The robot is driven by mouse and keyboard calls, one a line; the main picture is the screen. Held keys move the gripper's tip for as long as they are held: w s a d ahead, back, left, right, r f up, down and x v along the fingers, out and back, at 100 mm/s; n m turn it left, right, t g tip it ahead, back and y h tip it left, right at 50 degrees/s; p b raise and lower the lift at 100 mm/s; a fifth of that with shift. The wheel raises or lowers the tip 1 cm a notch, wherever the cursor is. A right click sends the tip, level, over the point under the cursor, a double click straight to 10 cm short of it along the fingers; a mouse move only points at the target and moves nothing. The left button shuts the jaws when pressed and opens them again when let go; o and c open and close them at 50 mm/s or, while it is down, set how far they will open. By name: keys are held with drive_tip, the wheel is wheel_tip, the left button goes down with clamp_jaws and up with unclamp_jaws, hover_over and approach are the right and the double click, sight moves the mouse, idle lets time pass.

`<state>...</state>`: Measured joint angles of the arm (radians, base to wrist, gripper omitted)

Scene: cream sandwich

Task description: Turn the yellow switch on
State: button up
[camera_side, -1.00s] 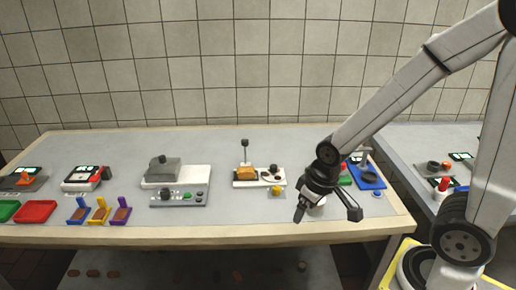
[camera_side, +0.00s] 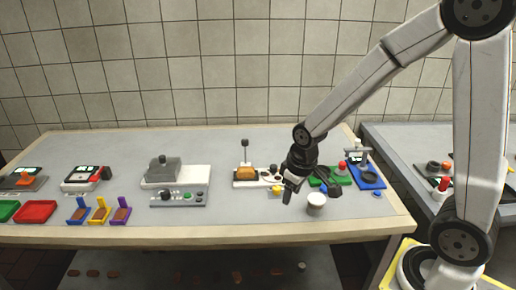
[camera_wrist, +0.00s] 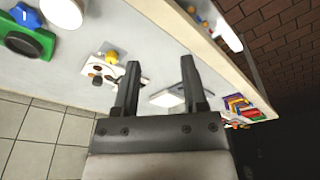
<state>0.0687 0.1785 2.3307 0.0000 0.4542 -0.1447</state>
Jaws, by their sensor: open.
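The yellow switch (camera_side: 277,190) is a small yellow knob at the front right edge of a white device (camera_side: 240,184) with an orange block and a black-topped lever. It also shows in the wrist view (camera_wrist: 112,57), left of my fingers, beside the white device (camera_wrist: 101,72). My gripper (camera_side: 311,194) hangs just right of the switch, above the table, with its fingers apart and nothing between them. In the wrist view my gripper (camera_wrist: 160,62) is open, with the switch outside the left finger. Whether the switch is on or off cannot be told.
A white cylinder (camera_side: 316,203) stands in front of my gripper. A green device with a red button (camera_side: 342,168) and a blue stand (camera_side: 370,182) are to the right. A grey machine (camera_side: 175,185) stands left. The table front is mostly clear.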

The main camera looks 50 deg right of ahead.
drive_tip(key=w+d+f+n+g, duration=0.1)
drive_tip(key=w+d+f, duration=0.1)
drive_tip(key=w+d, duration=0.45)
drive_tip(key=n+g, duration=0.1)
drive_tip(key=n, duration=0.1)
hover_over(276, 188)
wheel_tip(276, 188, down, 4)
drive_tip(key=shift+d+f, duration=0.1)
drive_tip(key=shift+f, duration=3.85)
clamp_jaws()
